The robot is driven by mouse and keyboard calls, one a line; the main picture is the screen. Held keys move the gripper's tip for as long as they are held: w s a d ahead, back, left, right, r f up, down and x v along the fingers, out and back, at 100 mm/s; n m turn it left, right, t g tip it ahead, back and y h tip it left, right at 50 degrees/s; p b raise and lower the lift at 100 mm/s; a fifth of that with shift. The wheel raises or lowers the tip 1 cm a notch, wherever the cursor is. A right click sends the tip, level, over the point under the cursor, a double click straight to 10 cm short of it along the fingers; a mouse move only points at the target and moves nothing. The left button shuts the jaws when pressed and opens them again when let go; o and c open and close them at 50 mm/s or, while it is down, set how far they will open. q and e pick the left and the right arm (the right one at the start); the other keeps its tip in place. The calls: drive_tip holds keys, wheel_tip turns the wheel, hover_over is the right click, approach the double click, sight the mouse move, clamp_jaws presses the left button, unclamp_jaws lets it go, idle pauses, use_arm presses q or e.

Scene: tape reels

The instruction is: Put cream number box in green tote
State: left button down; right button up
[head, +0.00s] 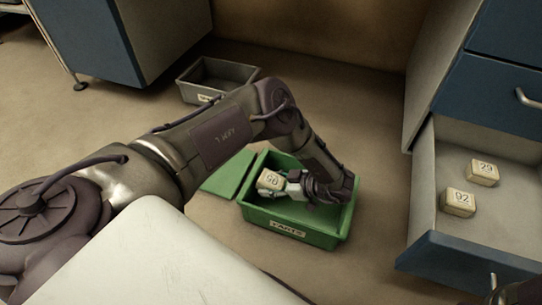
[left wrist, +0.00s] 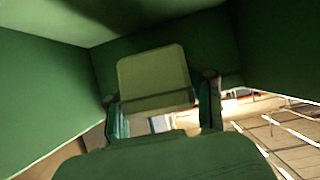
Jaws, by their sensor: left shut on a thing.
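A cream number box (head: 270,180) with dark digits is held by my left gripper (head: 290,186). The box is over or inside the left part of the green tote (head: 290,230), which stands on the floor and bears a white label on its front. In the left wrist view, the box (left wrist: 153,78) sits between the two fingers of my left gripper (left wrist: 160,103), with green tote walls (left wrist: 40,75) around it. I cannot tell whether the box touches the tote floor. My right gripper does not show clearly.
A grey tote (head: 218,76) stands on the floor behind my left arm. An open drawer (head: 425,185) at the right holds two more cream number boxes, one marked 29 (head: 482,172) and one marked 92 (head: 458,202). Blue cabinets stand at left and right.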

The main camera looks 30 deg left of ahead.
use_arm(q)
wheel_tip(320, 180, down, 4)
drive_tip(key=b, duration=0.2)
drive_tip(key=shift+f+b, duration=0.15)
drive_tip(key=shift+b, duration=0.15)
drive_tip(key=shift+r, duration=0.2)
drive_tip(key=shift+c, duration=2.1)
unclamp_jaws()
drive_tip(key=p+v, duration=0.3)
drive_tip(key=v, duration=0.3)
drive_tip(key=shift+d+r+p, duration=0.25)
drive_tip(key=shift+d+p, duration=0.1)
drive_tip(key=shift+p, duration=0.05)
drive_tip(key=shift+w+d+r, duration=0.1)
drive_tip(key=shift+d, duration=0.2)
